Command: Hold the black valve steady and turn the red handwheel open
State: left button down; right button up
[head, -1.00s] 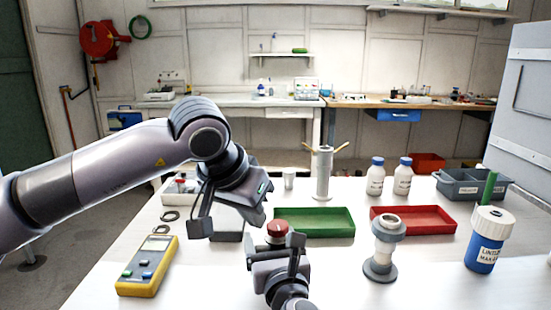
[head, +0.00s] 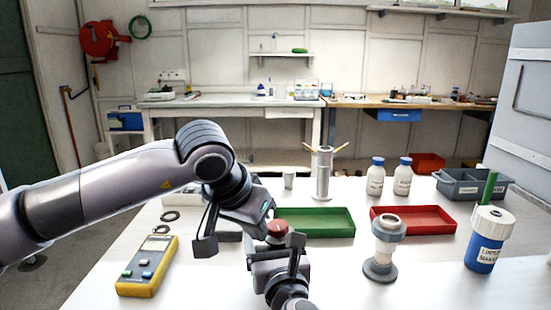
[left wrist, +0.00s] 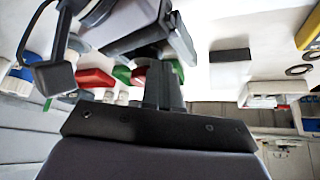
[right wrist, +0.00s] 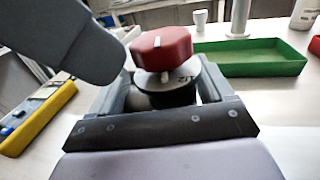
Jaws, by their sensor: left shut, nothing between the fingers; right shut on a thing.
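The red handwheel (head: 278,228) is a round knob with a white mark on top. In the right wrist view the handwheel (right wrist: 161,47) sits above a pale lettered disc and the black valve body (right wrist: 168,97). My right gripper (head: 279,256) is shut on the black valve, its fingers on either side of the body, and holds it upright. My left gripper (head: 262,232) is shut and empty, just left of the handwheel and close to it; I cannot tell if it touches. Its closed fingers (left wrist: 162,88) show in the left wrist view.
A green tray (head: 315,234) lies behind the valve, a red tray (head: 412,231) farther right. A grey-white flanged fitting (head: 382,266) and a blue bottle (head: 485,256) stand at right. A yellow meter (head: 148,272) lies at left. Bare white table lies in front.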

aim_at(271, 234)
pick_arm(q)
jog(key=shift+s+d, duration=0.2)
jog(key=shift+d, duration=0.1)
jog(key=shift+s+d, duration=0.25)
jog(key=shift+d, duration=0.05)
jog(key=shift+s+d, duration=0.2)
jog(key=shift+d, duration=0.25)
jog(key=shift+d+r, duration=0.1)
jog(key=shift+d, duration=0.2)
dwell(0.4)
jog(key=shift+s, duration=0.2)
jog(key=shift+s+a, duration=0.1)
jog(key=shift+s, duration=0.05)
notch_tip(271, 234, up, 6)
jog(key=shift+s+a+f, duration=0.1)
jog(key=shift+s+a, duration=0.05)
dwell(0.4)
